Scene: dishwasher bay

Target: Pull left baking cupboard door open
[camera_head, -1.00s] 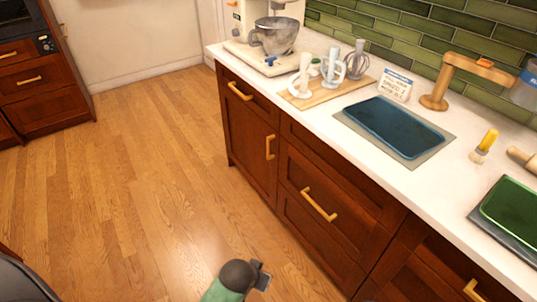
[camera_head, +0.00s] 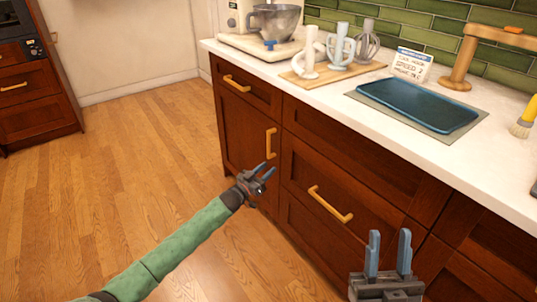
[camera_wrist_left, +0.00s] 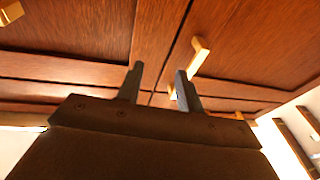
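The left baking cupboard door (camera_head: 244,132) is dark red-brown wood under the left end of the counter, and it looks closed. Its upright brass handle (camera_head: 270,143) is near the door's right edge. My left gripper (camera_head: 265,168) is open and empty just below and in front of this handle, apart from it as far as I can tell. In the left wrist view, a brass handle (camera_wrist_left: 200,52) lies beyond the right finger of the open left gripper (camera_wrist_left: 158,75), not between the fingers. My right gripper (camera_head: 389,240) is open and empty in front of the drawers.
A drawer with a handle (camera_head: 236,83) sits above the door. A wide drawer with a slanting-looking handle (camera_head: 330,204) is to its right. The counter (camera_head: 330,92) above holds a mixer bowl (camera_head: 275,22) and a blue tray (camera_head: 418,105). The wood floor (camera_head: 130,150) at left is clear.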

